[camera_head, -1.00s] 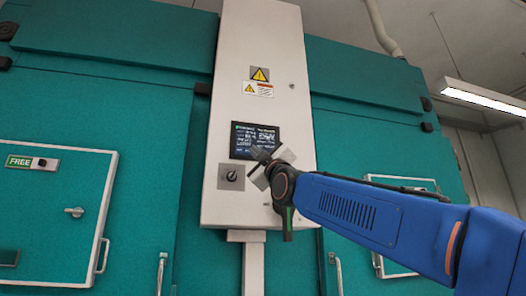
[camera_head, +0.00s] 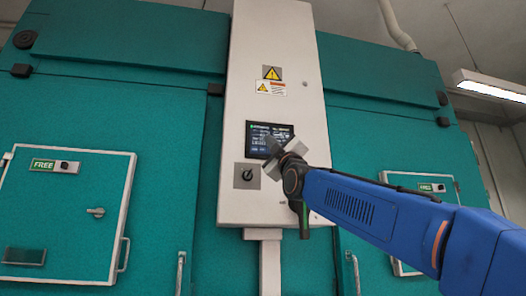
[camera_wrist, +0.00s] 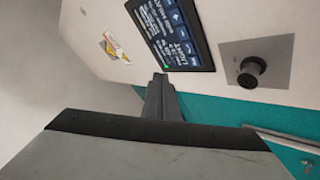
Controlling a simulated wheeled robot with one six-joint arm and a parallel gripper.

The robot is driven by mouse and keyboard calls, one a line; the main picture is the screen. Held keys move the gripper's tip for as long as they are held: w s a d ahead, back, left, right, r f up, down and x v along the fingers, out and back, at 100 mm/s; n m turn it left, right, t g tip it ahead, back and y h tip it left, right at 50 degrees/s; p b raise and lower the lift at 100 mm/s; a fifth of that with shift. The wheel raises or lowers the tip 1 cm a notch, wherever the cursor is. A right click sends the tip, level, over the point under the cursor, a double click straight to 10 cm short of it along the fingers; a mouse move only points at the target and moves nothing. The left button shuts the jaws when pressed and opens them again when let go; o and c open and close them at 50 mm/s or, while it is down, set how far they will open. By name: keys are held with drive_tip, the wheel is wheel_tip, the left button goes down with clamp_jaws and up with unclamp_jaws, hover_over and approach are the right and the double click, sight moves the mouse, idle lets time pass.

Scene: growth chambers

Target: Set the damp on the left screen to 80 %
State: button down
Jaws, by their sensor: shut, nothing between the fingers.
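The screen (camera_head: 258,136) is a small dark display with white text and a green mark, on a tall pale cabinet (camera_head: 272,40). Its text is too small to read in the head view. In the wrist view the screen (camera_wrist: 172,32) appears turned on its side, with blue buttons along one edge. My gripper (camera_head: 270,155) is shut and empty. It overlaps the screen's lower right part in the head view. In the wrist view its fingertips (camera_wrist: 160,78) lie beside the screen's edge; contact cannot be told. A black rotary knob (camera_head: 246,175) sits below the screen and also shows in the wrist view (camera_wrist: 250,72).
Teal chamber walls flank the cabinet. A left door (camera_head: 65,215) and a right door (camera_head: 425,187) each carry a green FREE label. Yellow warning signs (camera_head: 271,73) are above the screen. A pale post (camera_head: 270,262) runs below the cabinet.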

drive_tip(key=shift+w+a, duration=0.3)
drive_tip(key=shift+w, duration=0.7)
drive_tip(key=shift+w+a, duration=0.3)
drive_tip(key=shift+w, duration=0.7)
drive_tip(key=shift+w+a, duration=0.3)
drive_tip(key=shift+w, duration=0.7)
drive_tip(key=shift+w+a, duration=0.2)
drive_tip(key=shift+w, duration=0.45)
idle(0.4)
drive_tip(key=shift+s, duration=0.1)
drive_tip(key=shift+s+d, duration=0.2)
drive_tip(key=shift+s, duration=0.4)
idle(0.3)
drive_tip(key=shift+s+d, duration=0.25)
drive_tip(key=shift+s, duration=0.55)
drive_tip(key=shift+s+d, duration=0.2)
drive_tip(key=shift+s, duration=0.6)
drive_tip(key=shift+s+d, duration=0.25)
drive_tip(key=shift+s, duration=0.55)
